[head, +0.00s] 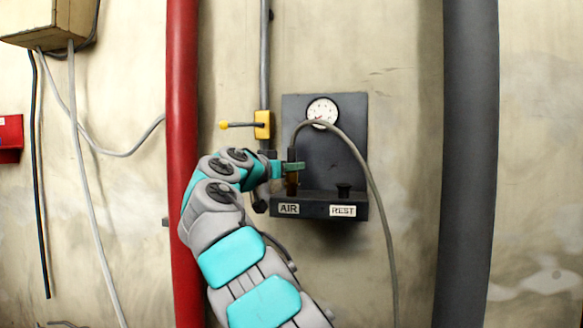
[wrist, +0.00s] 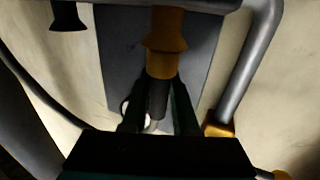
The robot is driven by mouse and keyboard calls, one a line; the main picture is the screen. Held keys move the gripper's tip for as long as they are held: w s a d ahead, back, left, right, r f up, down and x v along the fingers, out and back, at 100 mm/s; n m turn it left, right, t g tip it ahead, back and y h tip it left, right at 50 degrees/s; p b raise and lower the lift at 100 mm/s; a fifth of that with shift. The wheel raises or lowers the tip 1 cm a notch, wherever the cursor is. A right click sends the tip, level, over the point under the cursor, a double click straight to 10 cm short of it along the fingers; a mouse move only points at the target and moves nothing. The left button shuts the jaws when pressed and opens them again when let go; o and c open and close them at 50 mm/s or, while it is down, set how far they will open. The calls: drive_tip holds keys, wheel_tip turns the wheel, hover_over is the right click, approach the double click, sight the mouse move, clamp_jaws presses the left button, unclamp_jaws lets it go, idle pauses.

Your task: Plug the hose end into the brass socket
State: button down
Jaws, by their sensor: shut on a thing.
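The brass socket (head: 292,187) stands upright on the AIR side of a dark wall-mounted shelf (head: 318,196). It also shows at the top middle of the wrist view (wrist: 165,60), with a flared rim. My gripper (head: 292,168) is just above it, its fingers on both sides of the dark hose end (wrist: 157,98), shut on it. The hose end lines up with the socket and appears to meet its rim; I cannot tell how far in it sits. The grey hose (head: 362,160) arches up from my gripper and hangs down on the right.
A dark REST holder (head: 343,191) stands right of the socket, empty. A gauge (head: 322,111) is on the panel behind. A yellow valve (head: 262,125) on a grey pipe is close to my wrist. A red pipe (head: 183,90) runs left, a thick grey pipe (head: 470,150) right.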

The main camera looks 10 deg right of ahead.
drive_tip(key=shift+f, duration=0.2)
drive_tip(key=c, duration=1)
unclamp_jaws()
drive_tip(key=shift+o, duration=0.2)
drive_tip(key=shift+s+a, duration=0.1)
drive_tip(key=b+v, duration=0.3)
drive_tip(key=v, duration=0.7)
drive_tip(key=shift+s+a, duration=0.25)
drive_tip(key=shift+s, duration=0.05)
drive_tip(key=shift+r, duration=0.1)
